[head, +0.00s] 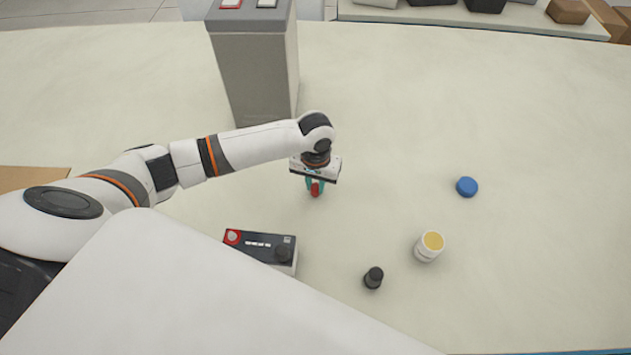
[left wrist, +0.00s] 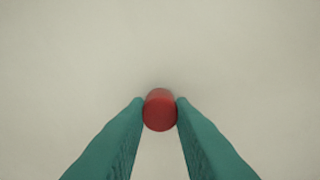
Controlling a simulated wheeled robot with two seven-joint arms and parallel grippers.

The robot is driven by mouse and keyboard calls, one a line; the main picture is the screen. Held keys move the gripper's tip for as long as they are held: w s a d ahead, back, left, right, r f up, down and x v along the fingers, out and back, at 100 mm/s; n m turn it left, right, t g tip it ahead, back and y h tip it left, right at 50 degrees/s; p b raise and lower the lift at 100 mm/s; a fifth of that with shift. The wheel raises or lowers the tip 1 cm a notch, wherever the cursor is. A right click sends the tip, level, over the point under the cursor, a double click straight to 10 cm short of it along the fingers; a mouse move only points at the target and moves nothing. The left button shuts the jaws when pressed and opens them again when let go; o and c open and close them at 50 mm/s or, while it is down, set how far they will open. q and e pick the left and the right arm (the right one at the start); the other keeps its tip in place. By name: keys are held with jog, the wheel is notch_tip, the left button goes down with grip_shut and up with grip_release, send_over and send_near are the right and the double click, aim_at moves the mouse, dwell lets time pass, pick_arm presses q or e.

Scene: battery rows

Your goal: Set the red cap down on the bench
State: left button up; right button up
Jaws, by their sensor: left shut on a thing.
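The red cap (head: 315,189) is small and rounded, and it sits between the fingertips of my left gripper (head: 316,185) in the head view. In the left wrist view the red cap (left wrist: 160,110) is pinched between the two teal fingers of the left gripper (left wrist: 160,112), one on each side. The pale bench (head: 400,120) lies beneath it. I cannot tell whether the cap touches the bench or hangs just above it. My right gripper is not in view.
A grey post (head: 255,70) stands behind the left gripper. A dark box with a red button (head: 260,250) is in front. A black small bottle (head: 373,278), a white jar with yellow top (head: 429,246) and a blue disc (head: 467,187) stand at right. The bench around the gripper is clear.

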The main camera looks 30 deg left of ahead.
aim_at(316, 186)
pick_arm(q)
jog(key=shift+f, duration=0.15)
jog(key=o, duration=0.9)
notch_tip(316, 186, up, 12)
jog(key=shift+r, duration=0.2)
